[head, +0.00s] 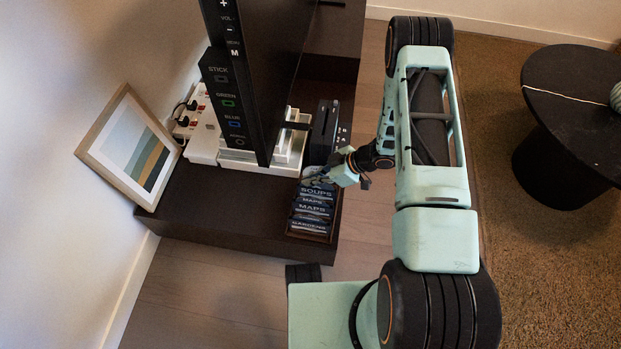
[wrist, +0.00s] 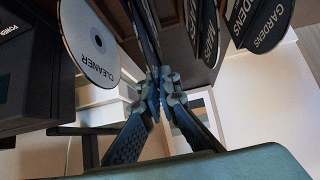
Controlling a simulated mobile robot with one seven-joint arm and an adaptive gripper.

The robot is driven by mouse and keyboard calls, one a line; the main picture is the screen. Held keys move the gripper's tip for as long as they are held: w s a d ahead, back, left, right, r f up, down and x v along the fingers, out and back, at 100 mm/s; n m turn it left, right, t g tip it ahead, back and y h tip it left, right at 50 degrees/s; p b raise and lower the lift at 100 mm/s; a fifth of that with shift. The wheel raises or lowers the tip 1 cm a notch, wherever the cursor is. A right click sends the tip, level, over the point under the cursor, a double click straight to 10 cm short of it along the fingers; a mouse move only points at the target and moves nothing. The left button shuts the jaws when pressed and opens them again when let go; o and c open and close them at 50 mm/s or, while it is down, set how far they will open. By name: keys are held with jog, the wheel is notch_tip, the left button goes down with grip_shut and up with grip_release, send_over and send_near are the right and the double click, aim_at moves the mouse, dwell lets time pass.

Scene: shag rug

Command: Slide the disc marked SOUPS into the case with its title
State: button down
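A dark tray (head: 292,231) on the low cabinet holds a row of labelled pieces. The piece marked SOUPS (head: 316,192) is near the back of the row, right by my gripper (head: 335,181). In the wrist view the fingertips (wrist: 162,84) are almost together. A thin dark disc (wrist: 146,30), seen edge-on, runs up from between them; its marking is hidden there, but its place matches SOUPS. The SOUPS case cannot be clearly made out.
A pale disc marked CLEANER (wrist: 91,40) stands close on the left of the wrist view. Pieces marked MAPS (wrist: 208,32) and GARDENS (wrist: 262,25) are on the right. A tall black screen (head: 262,60) and a picture frame (head: 130,148) stand on the cabinet (head: 215,205).

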jog(key=shift+f+b, duration=0.45)
jog(key=shift+f, duration=0.25)
jog(key=c, duration=2.1)
grip_release()
jog(key=shift+r, duration=0.1)
jog(key=v, duration=1.2)
